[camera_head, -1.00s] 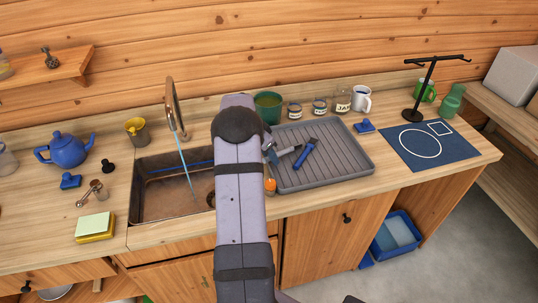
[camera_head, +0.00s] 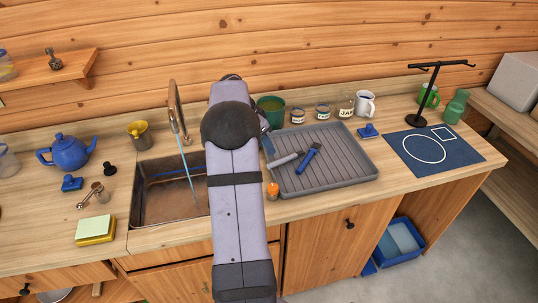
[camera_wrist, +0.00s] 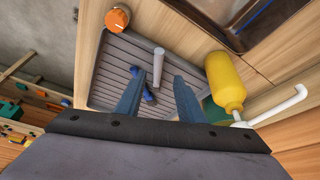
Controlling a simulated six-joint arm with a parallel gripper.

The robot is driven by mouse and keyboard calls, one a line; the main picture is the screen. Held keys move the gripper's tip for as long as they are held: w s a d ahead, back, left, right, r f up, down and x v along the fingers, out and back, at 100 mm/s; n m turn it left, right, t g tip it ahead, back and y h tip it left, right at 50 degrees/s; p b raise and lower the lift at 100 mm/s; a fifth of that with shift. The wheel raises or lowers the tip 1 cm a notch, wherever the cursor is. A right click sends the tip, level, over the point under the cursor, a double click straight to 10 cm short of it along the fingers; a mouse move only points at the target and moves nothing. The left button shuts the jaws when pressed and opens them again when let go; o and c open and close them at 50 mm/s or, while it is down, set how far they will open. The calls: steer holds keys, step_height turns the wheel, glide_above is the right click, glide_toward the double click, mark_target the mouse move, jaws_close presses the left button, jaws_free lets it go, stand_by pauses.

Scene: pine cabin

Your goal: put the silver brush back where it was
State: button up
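The silver brush (camera_head: 287,160) lies on the grey ribbed drying tray (camera_head: 345,172), toward its left side, beside a blue brush (camera_head: 308,158). In the wrist view the silver brush (camera_wrist: 158,66) shows as a pale grey handle, between and beyond my fingertips. My gripper (camera_wrist: 157,84) is open, with its two blue-grey fingers apart on either side of the brush's line and not closed on it. The blue brush (camera_wrist: 148,94) is partly hidden by the left finger. In the head view my arm hides most of the gripper.
A yellow bottle (camera_wrist: 224,82) with a white spout stands close to the right finger. An orange-topped item (camera_head: 272,189) stands by the tray's front left. A green pot (camera_head: 271,108) and jars (camera_head: 322,110) line the back. The sink (camera_head: 165,195) lies left. The tray's right half is clear.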

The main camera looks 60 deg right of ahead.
steer(key=shift+b+v, duration=0.3)
steer(key=shift+v, duration=1.7)
steer(key=w+a+f+n+t+y, duration=0.1)
steer(key=w+a+n, duration=0.35)
steer(key=a, duration=0.75)
steer(key=w+a+f+n+t+y, duration=0.1)
steer(key=w+a+f+n, duration=0.15)
steer(key=a+n, duration=0.65)
steer(key=s+a+f+n, duration=0.1)
steer(key=s+a+n, duration=0.2)
steer(key=a, duration=0.6)
steer(key=s+a+f+n+y, duration=0.1)
steer(key=s+a+f+n, duration=0.1)
steer(key=s+a, duration=0.3)
steer(key=s+a+f+n+y, duration=0.1)
steer(key=s+a+n, duration=0.3)
steer(key=a, duration=0.8)
steer(key=shift+s+a+f, duration=0.35)
steer(key=shift+s+f, duration=0.1)
steer(key=shift+f, duration=0.25)
